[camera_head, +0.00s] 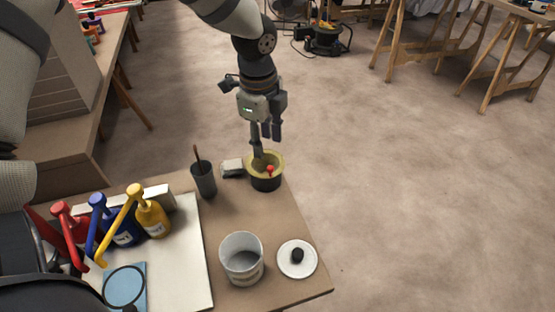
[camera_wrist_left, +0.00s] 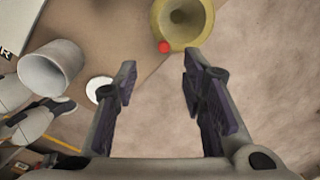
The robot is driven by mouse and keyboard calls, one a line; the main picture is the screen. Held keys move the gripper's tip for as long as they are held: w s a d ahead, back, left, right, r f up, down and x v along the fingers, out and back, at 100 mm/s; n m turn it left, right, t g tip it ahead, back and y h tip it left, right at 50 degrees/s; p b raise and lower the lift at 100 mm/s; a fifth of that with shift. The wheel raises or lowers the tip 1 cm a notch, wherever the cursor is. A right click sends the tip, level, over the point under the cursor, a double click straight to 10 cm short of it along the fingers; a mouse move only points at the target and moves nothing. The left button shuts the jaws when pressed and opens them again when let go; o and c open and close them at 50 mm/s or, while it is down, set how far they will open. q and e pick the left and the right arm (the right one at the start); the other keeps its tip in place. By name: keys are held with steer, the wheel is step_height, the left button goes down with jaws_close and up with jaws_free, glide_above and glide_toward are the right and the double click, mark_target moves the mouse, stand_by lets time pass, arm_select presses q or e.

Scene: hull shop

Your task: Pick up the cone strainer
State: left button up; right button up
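The cone strainer (camera_head: 277,158) looks like a yellow funnel with a wide rim, mouth up, in a dark round holder (camera_head: 266,183) at the table's far right corner. A small red ball (camera_head: 270,168) shows at its near side. In the left wrist view the strainer (camera_wrist_left: 186,17) is at the top, cut by the edge, beyond my fingertips. My left gripper (camera_head: 265,147) is just above it in the head view, pointing down, one finger overlapping the rim in the picture. Its fingers (camera_wrist_left: 163,77) are spread, with nothing between them. I cannot tell whether it touches. My right gripper is not seen.
A dark cup (camera_head: 204,180) with a stick and a small grey block (camera_head: 232,168) stand left of the strainer. A white pot (camera_head: 242,262) and a white lid (camera_head: 297,262) are nearer. Red, blue and yellow (camera_head: 152,218) pump bottles stand left. Open floor lies right.

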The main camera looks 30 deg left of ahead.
mark_target(270, 167)
arm_select(q)
steer(key=f, duration=0.3)
steer(key=w+f, duration=0.1)
steer(key=f, duration=0.2)
steer(key=f+b, duration=0.1)
steer(key=f, duration=0.2)
steer(key=shift+w+f, duration=0.15)
steer(key=shift+f, duration=0.15)
steer(key=shift+r, duration=0.1)
jaws_close()
